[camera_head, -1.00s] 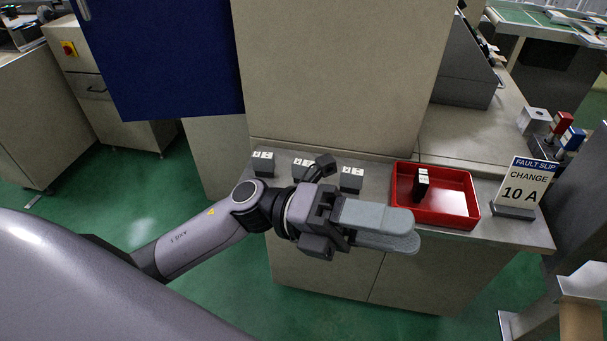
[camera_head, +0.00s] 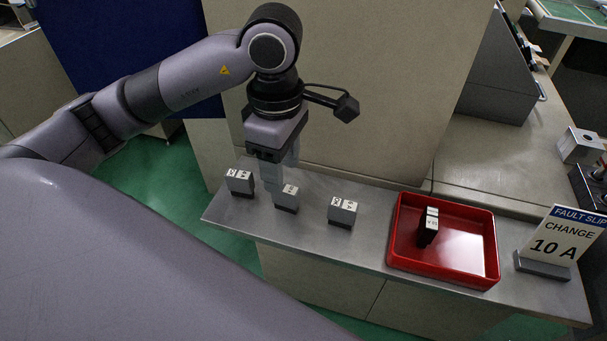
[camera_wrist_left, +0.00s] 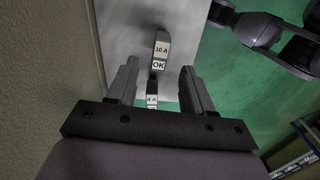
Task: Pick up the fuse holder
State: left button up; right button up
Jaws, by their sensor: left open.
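Three small dark fuse holders with white labelled tops stand in a row on the grey counter: a left one (camera_head: 240,181), a middle one (camera_head: 286,198) and a right one (camera_head: 342,211). My left gripper (camera_head: 273,185) points down, open, close beside the middle holder and partly in front of it. In the left wrist view, a holder marked "10 A" and "OK" (camera_wrist_left: 161,50) stands just ahead of the open fingers (camera_wrist_left: 162,70). Another holder (camera_wrist_left: 152,95) shows between the fingers, partly hidden by the gripper body. My right gripper is not in view.
A red tray (camera_head: 395,230) on the counter holds another dark fuse holder (camera_head: 429,225). A sign (camera_head: 560,240) reading "FAULT SLIP CHANGE 10 A" stands to its right. A beige cabinet wall (camera_head: 370,80) rises behind the row. The counter's front strip is clear.

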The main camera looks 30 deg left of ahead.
aim_at(285, 188)
pick_arm(q)
jog(key=shift+w+f, duration=0.2)
jog(key=shift+s+f, duration=0.2)
jog(key=shift+f, duration=0.95)
notch_tip(285, 188, down, 4)
jog(key=shift+d+f+p, duration=0.15)
jog(key=shift+f+p, duration=0.05)
jog(key=shift+p, duration=0.1)
grip_shut()
